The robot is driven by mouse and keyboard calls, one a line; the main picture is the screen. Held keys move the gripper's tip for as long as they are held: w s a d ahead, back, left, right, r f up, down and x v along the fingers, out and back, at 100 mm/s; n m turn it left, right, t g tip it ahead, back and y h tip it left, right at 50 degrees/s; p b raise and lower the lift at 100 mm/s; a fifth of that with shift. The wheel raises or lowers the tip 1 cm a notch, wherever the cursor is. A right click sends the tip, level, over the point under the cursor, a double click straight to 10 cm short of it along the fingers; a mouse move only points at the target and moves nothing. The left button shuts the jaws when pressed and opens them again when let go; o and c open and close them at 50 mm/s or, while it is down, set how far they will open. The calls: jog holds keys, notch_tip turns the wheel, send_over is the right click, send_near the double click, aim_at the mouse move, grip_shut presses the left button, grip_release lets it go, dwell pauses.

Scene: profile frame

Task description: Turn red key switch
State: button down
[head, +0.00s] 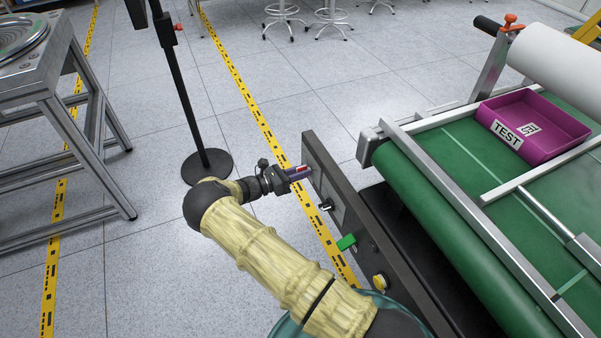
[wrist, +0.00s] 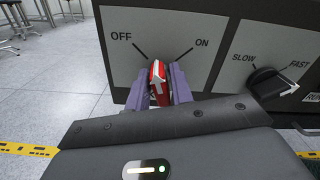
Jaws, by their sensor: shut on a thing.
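The red key switch (wrist: 158,80) is on a grey panel (wrist: 197,27) between the printed words OFF and ON. It has a white arrow mark, which points up and slightly left in the wrist view. My gripper (wrist: 161,86) has its two purple fingers on either side of the red switch, shut on it. In the head view my gripper (head: 298,172) reaches the far end of the dark panel side, with a bit of red showing between the fingers. The lower part of the switch is hidden by the fingers and gripper body.
A black SLOW/FAST knob (wrist: 272,84) is right of the switch. A green button (head: 346,242) and a yellow button (head: 380,282) are nearer on the panel. The green conveyor (head: 440,215) carries a purple TEST tray (head: 548,150). A black stand (head: 190,100) is left of my arm.

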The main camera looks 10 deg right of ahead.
jog(key=m+b, duration=0.1)
jog(key=m, duration=0.5)
jog(key=shift+s+f+m, duration=0.1)
jog(key=shift+m, duration=0.2)
jog(key=m+b, duration=0.1)
jog(key=m, duration=0.4)
jog(key=shift+s+m, duration=0.1)
jog(key=shift+m, duration=0.3)
jog(key=c, duration=1.4)
grip_release()
jog(key=shift+c, duration=0.2)
jog(key=shift+a, duration=0.15)
jog(key=s+a, duration=0.1)
jog(key=a, duration=0.7)
jog(key=s+a, duration=0.2)
jog(key=a, duration=0.6)
jog(key=shift+s+a, duration=0.25)
jog(key=shift+a, duration=0.15)
jog(key=shift+d, duration=0.1)
